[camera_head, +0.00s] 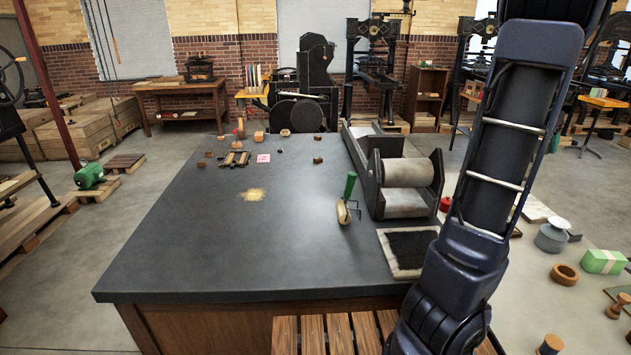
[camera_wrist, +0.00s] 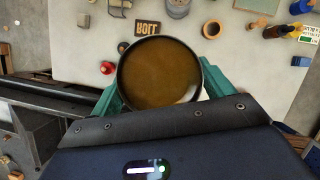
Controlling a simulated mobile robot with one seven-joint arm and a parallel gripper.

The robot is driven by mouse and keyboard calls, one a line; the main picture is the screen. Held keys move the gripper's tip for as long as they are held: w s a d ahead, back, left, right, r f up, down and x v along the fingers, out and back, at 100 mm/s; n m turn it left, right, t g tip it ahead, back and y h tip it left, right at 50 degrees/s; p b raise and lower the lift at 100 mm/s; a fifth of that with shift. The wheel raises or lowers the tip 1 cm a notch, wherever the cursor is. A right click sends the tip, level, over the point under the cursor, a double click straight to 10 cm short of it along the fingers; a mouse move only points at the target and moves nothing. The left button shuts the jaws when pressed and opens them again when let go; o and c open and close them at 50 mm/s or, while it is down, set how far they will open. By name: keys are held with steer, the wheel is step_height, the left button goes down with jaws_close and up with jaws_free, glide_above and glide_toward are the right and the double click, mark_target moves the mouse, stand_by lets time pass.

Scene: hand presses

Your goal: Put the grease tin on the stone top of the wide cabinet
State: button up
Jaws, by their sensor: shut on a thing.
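The grease tin (camera_wrist: 160,72), round with a dark rim and brown contents, is in the wrist view. My gripper (camera_wrist: 161,82) is shut on it, with a teal finger at each side. The tin is over a pale surface with items on it. The stone top (camera_head: 180,235) is a dark grey slab in the head view, on a wide wooden cabinet (camera_head: 220,328). In the head view my arm stands to the right of this slab; my gripper and the tin do not show there.
A roller press (camera_head: 405,185), an ink slab (camera_head: 407,250) and a green-handled roller (camera_head: 348,200) occupy the stone top's right side. A grey pot (camera_head: 550,238) stands at right.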

steer(key=w+a+n+t+y, duration=0.1)
steer(key=w+a+n, duration=0.2)
steer(key=w+a, duration=0.5)
steer(key=w+a+n+t, duration=0.15)
steer(key=w+a, duration=0.25)
steer(key=a, duration=0.8)
steer(key=w+a+n+y, duration=0.25)
steer(key=a+n, duration=0.35)
steer(key=a, duration=1.6)
steer(key=s+a+n+y, duration=0.1)
steer(key=s+a+n, duration=0.15)
steer(key=a, duration=0.85)
steer(key=s+a+n, duration=0.2)
steer(key=s+a, duration=0.1)
steer(key=a, duration=0.8)
steer(key=s+a+n+y, duration=0.2)
steer(key=s+a+n, duration=0.4)
steer(key=s+a, duration=0.9)
steer(key=shift+w+a+f, duration=0.3)
steer(key=shift+w+f, duration=0.1)
steer(key=shift+f, duration=4.2)
steer(key=shift+w+a+f, duration=0.35)
steer(key=shift+f, duration=4.25)
steer(key=shift+w+a+f, duration=0.3)
steer(key=shift+w+f, duration=0.1)
steer(key=shift+f, duration=4.2)
steer(key=shift+f, duration=0.1)
